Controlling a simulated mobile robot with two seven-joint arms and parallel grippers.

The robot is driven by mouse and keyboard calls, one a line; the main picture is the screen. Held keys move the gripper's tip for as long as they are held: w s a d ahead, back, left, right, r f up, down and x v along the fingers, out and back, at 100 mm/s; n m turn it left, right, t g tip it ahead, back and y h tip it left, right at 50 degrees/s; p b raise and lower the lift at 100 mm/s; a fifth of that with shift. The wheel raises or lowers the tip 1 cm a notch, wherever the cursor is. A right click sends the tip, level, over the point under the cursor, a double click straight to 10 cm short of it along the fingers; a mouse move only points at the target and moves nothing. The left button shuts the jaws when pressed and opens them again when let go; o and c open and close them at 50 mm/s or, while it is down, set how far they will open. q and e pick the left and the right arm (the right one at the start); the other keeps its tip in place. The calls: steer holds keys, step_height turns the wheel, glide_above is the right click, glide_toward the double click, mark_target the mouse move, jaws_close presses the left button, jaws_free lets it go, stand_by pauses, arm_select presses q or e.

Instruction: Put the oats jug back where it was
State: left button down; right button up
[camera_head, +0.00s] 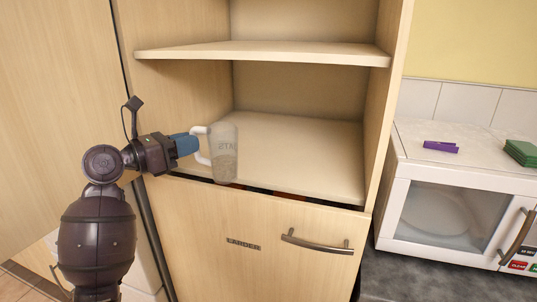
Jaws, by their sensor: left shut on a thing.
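The oats jug (225,157) is a clear jug with a white handle and dark lettering. It is upright at the front left of the lower open shelf (297,148) of the wooden cupboard. My left gripper (198,144) comes in from the left and is shut on the jug's white handle. The jug's lower part overlaps the shelf's front edge in the picture, and I cannot tell whether it touches the shelf. My right gripper is not in view.
An upper shelf (262,52) is above and empty. The lower shelf is bare behind and right of the jug. A closed panel with a metal handle (317,243) is below. A white microwave (455,190) stands at right, with a purple item (440,147) and green sponges (521,152) on top.

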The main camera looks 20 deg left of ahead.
arm_select(q)
steer(key=shift+f+x, duration=0.6)
steer(key=shift+x, duration=2.15)
steer(key=shift+f+x, duration=0.6)
steer(key=shift+x, duration=2.2)
steer(key=shift+f+x, duration=0.6)
steer(key=shift+x, duration=2.15)
steer(key=c, duration=1.1)
jaws_free()
steer(key=shift+f, duration=0.1)
steer(key=v, duration=1.2)
steer(key=shift+s, duration=0.1)
